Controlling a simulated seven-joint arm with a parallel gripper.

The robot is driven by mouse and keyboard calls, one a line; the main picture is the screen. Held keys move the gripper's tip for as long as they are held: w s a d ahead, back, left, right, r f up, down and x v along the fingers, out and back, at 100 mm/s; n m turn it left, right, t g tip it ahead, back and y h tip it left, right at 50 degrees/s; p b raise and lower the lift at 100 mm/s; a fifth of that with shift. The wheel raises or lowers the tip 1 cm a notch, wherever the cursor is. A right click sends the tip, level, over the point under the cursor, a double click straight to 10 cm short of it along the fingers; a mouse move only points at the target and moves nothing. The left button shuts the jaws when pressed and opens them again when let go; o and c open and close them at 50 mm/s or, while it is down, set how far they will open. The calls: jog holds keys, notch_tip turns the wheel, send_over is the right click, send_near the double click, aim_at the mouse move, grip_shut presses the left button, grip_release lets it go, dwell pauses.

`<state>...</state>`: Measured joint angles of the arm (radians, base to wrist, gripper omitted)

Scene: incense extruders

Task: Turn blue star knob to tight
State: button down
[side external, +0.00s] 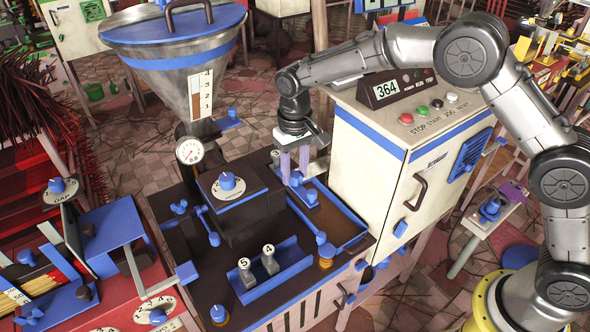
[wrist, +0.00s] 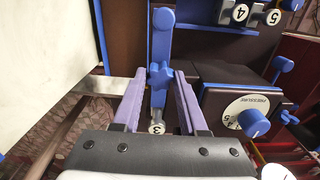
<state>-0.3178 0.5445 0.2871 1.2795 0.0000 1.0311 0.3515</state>
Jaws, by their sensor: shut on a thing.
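The blue star knob (wrist: 158,76) sits between the two purple fingers of my gripper (wrist: 160,78) in the wrist view. The fingers are shut on it, one on each side. A blue bar (wrist: 161,35) extends from the knob toward the top of the view. In the side view my gripper (side external: 295,172) points down at the back right of the dark bench, beside the white cabinet. There the knob is mostly hidden by the fingers. No tightness mark for the knob is readable.
A metal piece marked 3 (wrist: 157,128) lies below the knob. The pressure dial (side external: 228,181) stands on a black block to the left. A blue tray (side external: 277,273) holds pieces marked 5 and 4. The white cabinet (side external: 385,165) stands close on the right.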

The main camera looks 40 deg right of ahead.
aim_at(295, 174)
jog(key=shift+m, duration=1.2)
jog(key=shift+c, duration=2.2)
grip_release()
jog(key=shift+r, duration=0.1)
notch_tip(295, 174, up, 14)
